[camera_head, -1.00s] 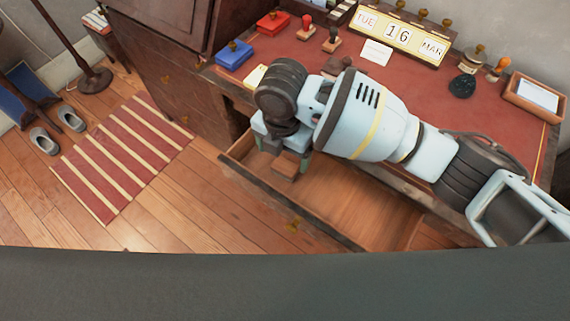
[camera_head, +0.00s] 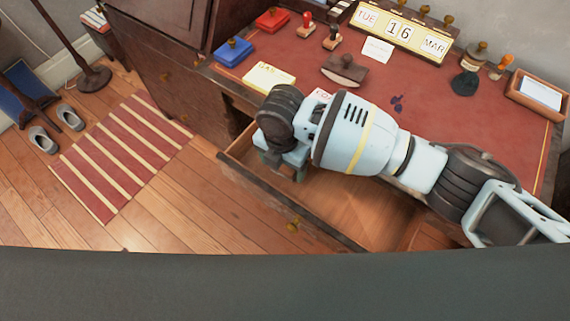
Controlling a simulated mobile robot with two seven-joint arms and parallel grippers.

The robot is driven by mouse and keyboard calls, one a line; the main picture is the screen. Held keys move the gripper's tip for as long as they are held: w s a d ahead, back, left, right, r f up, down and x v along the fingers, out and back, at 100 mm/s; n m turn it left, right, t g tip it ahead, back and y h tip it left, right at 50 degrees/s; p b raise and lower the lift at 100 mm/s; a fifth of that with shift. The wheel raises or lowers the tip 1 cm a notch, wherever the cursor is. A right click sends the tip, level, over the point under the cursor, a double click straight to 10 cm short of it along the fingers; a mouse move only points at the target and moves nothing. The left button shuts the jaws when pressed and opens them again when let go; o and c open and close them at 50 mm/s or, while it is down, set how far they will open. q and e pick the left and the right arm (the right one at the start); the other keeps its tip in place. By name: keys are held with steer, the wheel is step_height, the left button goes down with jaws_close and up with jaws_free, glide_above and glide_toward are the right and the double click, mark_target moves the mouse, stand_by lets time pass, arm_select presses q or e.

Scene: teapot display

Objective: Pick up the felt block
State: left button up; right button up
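My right gripper (camera_head: 285,168) reaches down into the left end of the open desk drawer (camera_head: 335,205). Its wrist and arm cover most of that end. Parts of its teal fingers show below the wrist, but the gap between them is hidden. I cannot see the felt block now; a small brown block showed under the gripper a second ago, and that spot is covered. Whether the fingers touch or hold it, I cannot tell. My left gripper is not in view.
The red desk top (camera_head: 300,75) holds a rocker blotter (camera_head: 345,70), a yellow pad (camera_head: 269,77), a blue box (camera_head: 233,52), a red box (camera_head: 272,20), stamps and a calendar (camera_head: 400,32). The drawer's right part is bare. A striped rug (camera_head: 120,155) lies on the floor.

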mark_target(283, 167)
steer(key=c, duration=0.9)
step_height(283, 167, up, 10)
steer(key=shift+r+p, duration=0.1)
steer(key=shift+p, duration=0.55)
steer(key=o, duration=0.5)
steer(key=c, duration=0.4)
steer(key=shift+o, duration=0.2)
steer(key=shift+d, duration=0.1)
